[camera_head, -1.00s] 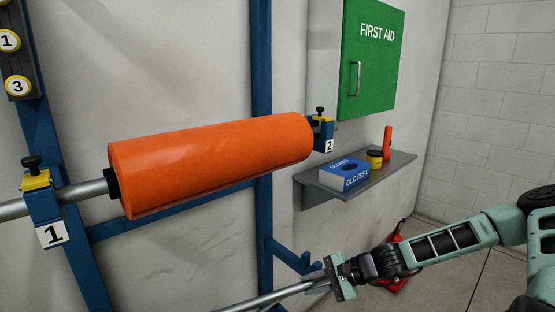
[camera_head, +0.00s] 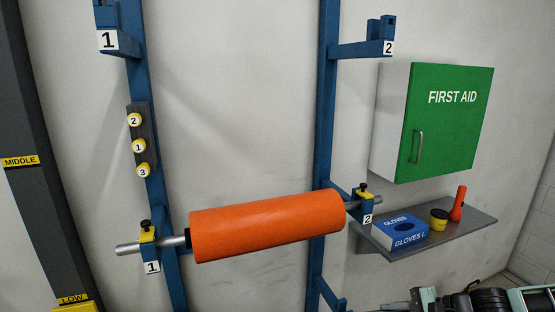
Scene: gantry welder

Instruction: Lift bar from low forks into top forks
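The top forks are blue arms with number plates: fork 1 (camera_head: 120,42) at upper left and fork 2 (camera_head: 368,48) at upper right. Both look empty. Part of a low blue fork arm (camera_head: 330,295) shows at the bottom edge. A silver bar with an orange roll (camera_head: 265,226) rests across the middle forks, under yellow clamps with black knobs. My gripper (camera_head: 425,299) is at the bottom right, right of the low fork arm, cut off by the frame edge. The low bar is mostly or wholly below the picture, and the gripper's hold on it cannot be seen.
A green first aid cabinet (camera_head: 450,125) hangs at the right. Below it, a grey shelf (camera_head: 475,228) holds a blue glove box, a yellow-black tub and an orange item. A button panel (camera_head: 142,155) is on the left post. The wall between the posts is bare.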

